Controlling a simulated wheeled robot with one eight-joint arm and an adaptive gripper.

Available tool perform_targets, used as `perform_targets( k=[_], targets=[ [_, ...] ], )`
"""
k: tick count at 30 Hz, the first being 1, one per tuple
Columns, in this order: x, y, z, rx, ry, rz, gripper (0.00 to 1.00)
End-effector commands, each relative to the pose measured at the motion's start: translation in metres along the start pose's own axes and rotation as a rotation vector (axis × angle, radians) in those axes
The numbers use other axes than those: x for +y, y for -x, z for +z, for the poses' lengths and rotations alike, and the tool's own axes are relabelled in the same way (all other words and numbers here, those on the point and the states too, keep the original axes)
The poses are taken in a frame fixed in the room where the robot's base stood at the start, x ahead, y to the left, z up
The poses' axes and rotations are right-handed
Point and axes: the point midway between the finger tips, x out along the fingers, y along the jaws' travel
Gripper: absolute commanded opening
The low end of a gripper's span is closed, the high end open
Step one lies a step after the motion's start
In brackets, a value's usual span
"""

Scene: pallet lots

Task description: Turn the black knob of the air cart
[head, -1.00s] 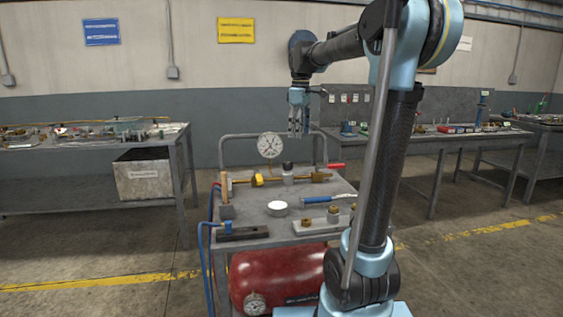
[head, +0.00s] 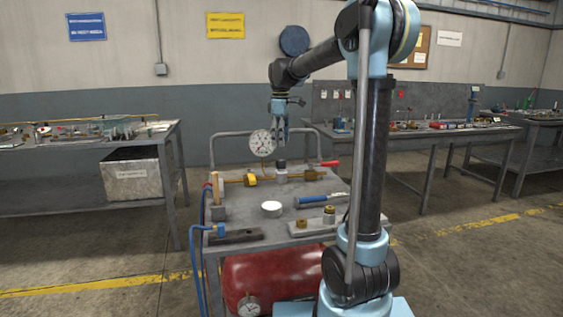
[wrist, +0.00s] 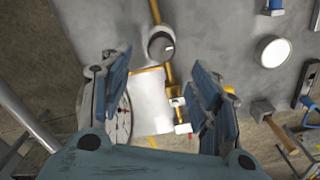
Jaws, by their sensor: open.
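The air cart (head: 243,209) is a grey metal trolley in the middle of the head view. Its black knob (head: 281,163) stands upright on a pale valve body in a brass pipe line. In the wrist view the knob (wrist: 160,44) is a dark round cap with a light mark, above the middle. My gripper (head: 279,130) is open and empty, above the knob and apart from it. The wrist view shows its two blue fingers (wrist: 160,66) spread wide, with the knob beyond the tips and roughly between their lines.
A round white gauge (head: 261,147) stands close to the left of my gripper. A red-handled lever (head: 331,165) is right of the knob. A wooden-handled tool (head: 217,190), a white disc (head: 271,209) and a blue-handled tool (head: 318,199) occupy the cart top. Workbenches stand on both sides.

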Motion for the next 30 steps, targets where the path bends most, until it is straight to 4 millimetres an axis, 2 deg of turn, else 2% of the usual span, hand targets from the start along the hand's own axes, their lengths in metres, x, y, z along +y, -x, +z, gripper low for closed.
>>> perform_targets(
  k=[9,15,21,29,30],
  targets=[
    [0.0,-0.056,0.0,0.0,0.0,0.0,0.56],
    [0.0,-0.08,0.0,0.0,0.0,0.0,0.56],
    [0.0,-0.09,0.0,0.0,-0.001,0.0,0.56],
    [0.0,-0.091,0.0,0.0,-0.001,0.0,0.56],
    [0.0,-0.091,0.0,0.0,-0.001,0.0,0.52]
  ],
)
